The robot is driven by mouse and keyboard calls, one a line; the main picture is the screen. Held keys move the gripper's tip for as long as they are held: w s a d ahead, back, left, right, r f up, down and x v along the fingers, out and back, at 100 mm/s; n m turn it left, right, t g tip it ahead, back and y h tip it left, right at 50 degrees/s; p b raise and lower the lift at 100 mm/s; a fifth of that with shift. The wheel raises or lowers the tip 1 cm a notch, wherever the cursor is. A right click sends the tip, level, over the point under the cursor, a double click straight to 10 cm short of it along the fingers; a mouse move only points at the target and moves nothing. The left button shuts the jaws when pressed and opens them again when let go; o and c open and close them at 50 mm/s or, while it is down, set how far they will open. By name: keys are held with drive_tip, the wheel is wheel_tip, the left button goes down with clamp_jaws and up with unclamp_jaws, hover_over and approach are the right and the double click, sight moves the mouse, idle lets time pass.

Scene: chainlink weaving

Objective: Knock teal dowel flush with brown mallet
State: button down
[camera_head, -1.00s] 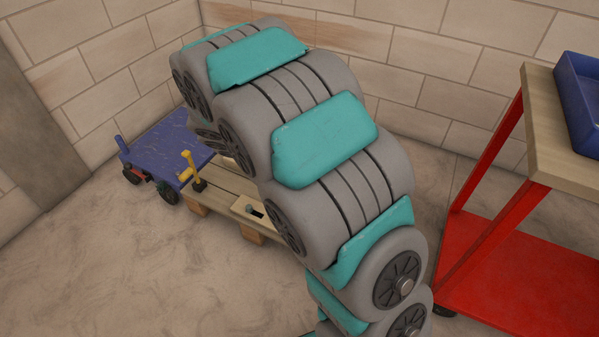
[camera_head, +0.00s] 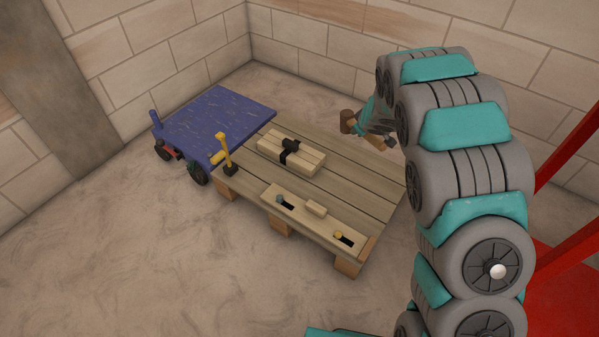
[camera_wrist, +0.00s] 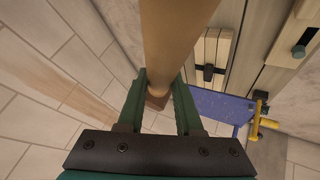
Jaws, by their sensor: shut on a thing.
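The teal dowel (camera_head: 280,198) sits at the left end of a pale wooden block (camera_head: 317,212) on the near side of the pallet. In the wrist view the teal dowel (camera_wrist: 299,51) stands up out of the block at the upper right. My gripper (camera_head: 366,129) is shut on the brown mallet (camera_head: 347,121), above the pallet's far right part and away from the dowel. In the wrist view the mallet's tan handle (camera_wrist: 180,40) runs between the green fingers of my gripper (camera_wrist: 163,100). My arm hides part of the gripper in the head view.
A second wooden block with a black strap (camera_head: 290,147) lies farther back on the pallet (camera_head: 345,185). A yellow dowel (camera_head: 338,235) is at the near block's right end. A red frame (camera_head: 570,160) stands right.

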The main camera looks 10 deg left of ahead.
drive_tip(key=s+a+f+n+g+y+b, duration=0.1)
drive_tip(key=s+a+f+n+g+y, duration=0.2)
drive_tip(key=a, duration=0.5)
drive_tip(key=s+a+f+n+g+y+b, duration=0.1)
drive_tip(key=s+a+f+n+g+y, duration=0.3)
drive_tip(key=s+a+f+n, duration=0.4)
drive_tip(key=shift+s+a+f+n+y, duration=0.15)
drive_tip(key=shift+a+f+n+y, duration=0.45)
drive_tip(key=shift+n, duration=0.5)
drive_tip(key=shift+d, duration=0.15)
drive_tip(key=shift+p, duration=0.4)
drive_tip(key=shift+f+b, duration=1.05)
drive_tip(key=shift+f, duration=1.75)
